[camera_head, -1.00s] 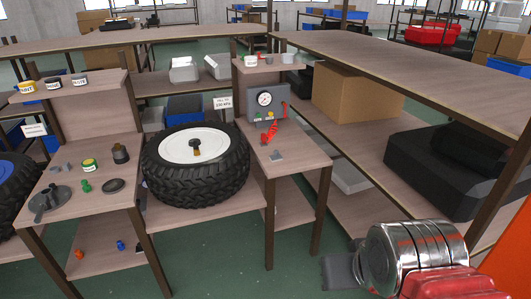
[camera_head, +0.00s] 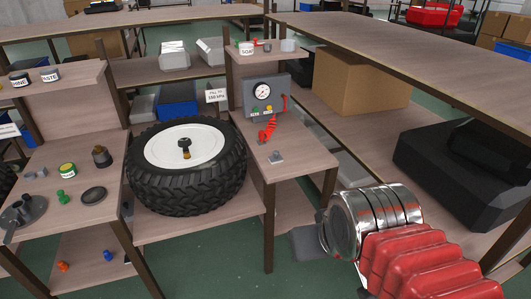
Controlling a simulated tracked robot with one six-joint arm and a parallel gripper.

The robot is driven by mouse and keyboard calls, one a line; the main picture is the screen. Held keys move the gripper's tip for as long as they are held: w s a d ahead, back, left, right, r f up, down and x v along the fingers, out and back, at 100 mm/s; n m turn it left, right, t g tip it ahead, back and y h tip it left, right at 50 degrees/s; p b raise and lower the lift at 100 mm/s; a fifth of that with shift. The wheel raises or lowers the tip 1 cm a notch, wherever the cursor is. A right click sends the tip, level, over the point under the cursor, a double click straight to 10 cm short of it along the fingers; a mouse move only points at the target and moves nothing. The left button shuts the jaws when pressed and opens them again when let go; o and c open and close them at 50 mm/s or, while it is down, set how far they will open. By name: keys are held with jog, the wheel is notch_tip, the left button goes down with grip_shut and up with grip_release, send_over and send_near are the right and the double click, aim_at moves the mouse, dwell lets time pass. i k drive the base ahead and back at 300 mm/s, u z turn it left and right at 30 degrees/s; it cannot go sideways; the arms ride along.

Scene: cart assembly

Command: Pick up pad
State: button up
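Two small things could be the pad, and I cannot tell which it is. One is a flat dark disc (camera_head: 93,195) on the left bench, right of a green piece. The other is a small grey block (camera_head: 275,158) on the narrow bench below the gauge panel. My arm comes in at the lower right with a silver joint and red ribbed cover. The grey part at its end, my gripper (camera_head: 307,243), is low, in front of the narrow bench and apart from both things. Its fingers cannot be made out.
A large tyre with a white rim (camera_head: 186,164) lies between the benches. A gauge panel (camera_head: 265,94) with a red coiled hose (camera_head: 267,129) stands behind the grey block. A metal flanged part (camera_head: 22,211) and a green-labelled tin (camera_head: 68,170) sit near the disc. A cardboard box (camera_head: 355,85) is at right.

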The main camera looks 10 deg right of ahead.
aim_at(277, 158)
jog(key=u, duration=0.25)
jog(key=i, duration=1.4)
jog(key=u, duration=0.2)
